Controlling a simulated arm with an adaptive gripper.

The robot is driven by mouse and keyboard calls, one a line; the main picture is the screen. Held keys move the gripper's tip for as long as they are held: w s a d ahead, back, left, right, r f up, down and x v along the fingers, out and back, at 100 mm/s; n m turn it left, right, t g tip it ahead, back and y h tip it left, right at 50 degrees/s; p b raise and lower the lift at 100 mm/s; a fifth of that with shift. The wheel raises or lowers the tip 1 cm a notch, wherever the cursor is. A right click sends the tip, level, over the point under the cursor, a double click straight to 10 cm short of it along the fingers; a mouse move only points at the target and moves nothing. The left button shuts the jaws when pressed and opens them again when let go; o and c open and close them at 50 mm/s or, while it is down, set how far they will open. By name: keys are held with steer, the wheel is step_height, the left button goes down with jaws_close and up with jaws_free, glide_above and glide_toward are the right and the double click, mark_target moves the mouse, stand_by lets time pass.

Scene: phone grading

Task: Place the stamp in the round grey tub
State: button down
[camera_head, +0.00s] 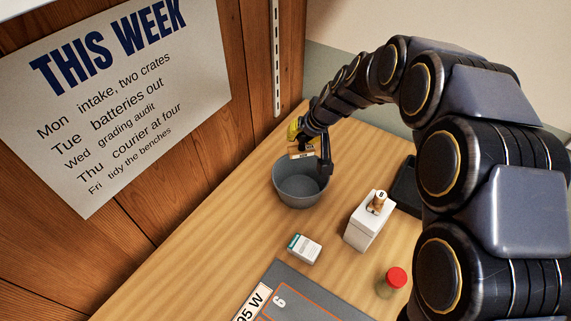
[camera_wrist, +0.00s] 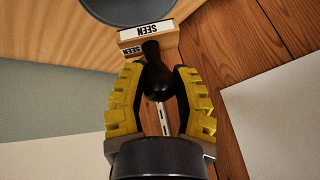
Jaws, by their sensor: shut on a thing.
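The stamp has a black handle (camera_wrist: 155,80) and a wooden block (camera_wrist: 149,38) with a white label reading SEEN. My gripper (camera_wrist: 159,88) has yellow-padded fingers shut on the handle in the wrist view. In the head view, the stamp (camera_head: 302,155) hangs from my gripper (camera_head: 306,140) at the rim of the round grey tub, overlapping its upper part. The tub (camera_head: 299,190) stands on the wooden table. Its rim also shows at the top of the wrist view (camera_wrist: 128,14). The part of the tub's inside that shows looks empty.
A small white and teal box (camera_head: 304,249) lies in front of the tub. A white block with a brown-and-white object on top (camera_head: 367,226), a red-lidded jar (camera_head: 391,283) and a dark tray (camera_head: 407,186) stand to the right. A grey mat (camera_head: 300,296) lies nearest. A wooden wall rises at left.

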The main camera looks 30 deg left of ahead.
mark_target(303, 144)
steer(key=shift+w+a+r+m, duration=0.15)
steer(key=shift+w+m, duration=0.15)
steer(key=shift+w, duration=0.2)
step_height(303, 144, down, 11)
stand_by(0.4)
steer(key=shift+r, duration=0.1)
steer(key=c, duration=0.7)
jaws_free()
steer(key=shift+c, duration=0.2)
steer(key=shift+r, duration=0.1)
step_height(303, 144, up, 7)
steer(key=shift+f, duration=0.1)
